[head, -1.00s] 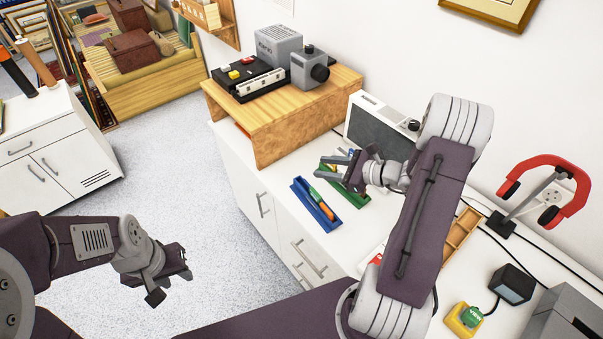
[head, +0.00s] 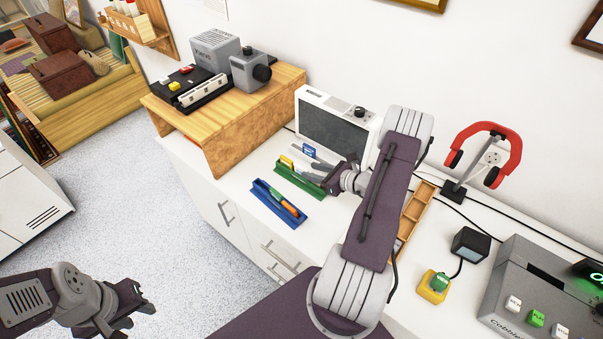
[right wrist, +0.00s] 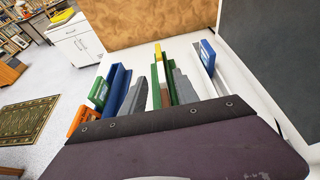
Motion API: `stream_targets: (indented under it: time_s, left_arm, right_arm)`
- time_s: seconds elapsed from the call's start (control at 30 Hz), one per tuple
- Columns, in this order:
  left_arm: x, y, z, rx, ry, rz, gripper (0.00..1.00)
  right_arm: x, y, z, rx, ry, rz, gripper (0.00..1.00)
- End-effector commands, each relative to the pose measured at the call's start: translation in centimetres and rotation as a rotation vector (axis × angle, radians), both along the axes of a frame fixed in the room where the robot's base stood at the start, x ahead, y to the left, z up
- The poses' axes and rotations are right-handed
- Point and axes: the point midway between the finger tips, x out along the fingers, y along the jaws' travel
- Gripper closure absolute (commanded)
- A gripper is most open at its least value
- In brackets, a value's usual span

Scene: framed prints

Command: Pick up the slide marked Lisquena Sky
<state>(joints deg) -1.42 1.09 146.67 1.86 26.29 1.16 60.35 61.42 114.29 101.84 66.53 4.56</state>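No slide's lettering is legible, so I cannot tell which is marked Lisquena Sky. A green tray (head: 289,183) holds a yellow slide (head: 287,162) and others. A blue slide (head: 308,151) stands at its far side; it also shows in the right wrist view (right wrist: 207,57), right of the right finger. A blue tray (head: 268,205) holds a green slide (head: 275,196) and an orange slide (head: 290,209). My right gripper (head: 303,164) is open over the green tray, its fingers (right wrist: 160,92) either side of the tray's contents, seemingly holding nothing. My left gripper (head: 128,314) is open and empty over the floor.
A light-box-like device (head: 335,125) stands right behind the green tray. A wooden riser (head: 235,115) with a projector stands to the left. A wooden divided tray (head: 414,215) lies right of my right arm. Red headphones (head: 487,150) stand further right.

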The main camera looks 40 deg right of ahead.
Motion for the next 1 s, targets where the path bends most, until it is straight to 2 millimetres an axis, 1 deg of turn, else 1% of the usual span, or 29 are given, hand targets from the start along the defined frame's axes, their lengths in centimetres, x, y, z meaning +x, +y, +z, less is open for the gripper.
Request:
stream_targets:
  time_s: [0.03,0.1,0.2,0.3,0.47,0.5,0.6,0.9,1.0]
  left_arm:
    - [0.0,0.0,0.3,0.0,0.0,0.0,0.64]
    - [0.0,0.0,0.4,0.0,0.0,0.0,0.64]
    - [0.0,0.0,0.4,0.0,0.0,0.0,0.64]
    - [0.0,0.0,0.4,0.0,0.0,0.0,0.64]
    - [0.0,0.0,0.4,0.0,0.0,0.0,0.64]
    - [0.0,0.0,0.4,0.0,0.0,0.0,0.64]
    - [0.0,0.0,0.4,0.0,0.0,0.0,0.64]
    - [0.0,0.0,0.4,0.0,0.0,0.0,0.64]
    - [0.0,0.0,0.5,0.0,0.0,0.0,0.64]
  right_arm:
    - [0.9,0.3,-0.3,0.0,0.0,0.006,0.64]
    - [2.1,0.5,-0.9,0.0,0.0,0.006,0.64]
    - [3.3,0.8,-1.4,0.001,0.0,0.005,0.64]
    - [3.7,0.9,-1.6,0.0,-0.001,0.002,0.64]
    - [3.7,0.8,-1.6,0.001,-0.001,0.001,0.64]
    - [3.7,0.8,-1.6,-0.001,0.0,0.001,0.75]
    - [3.7,0.8,-1.6,-0.001,0.0,0.001,1.0]
    - [3.7,0.8,-1.5,0.0,0.0,0.002,1.0]
    - [3.7,0.8,-1.0,-0.001,-0.001,0.002,1.0]
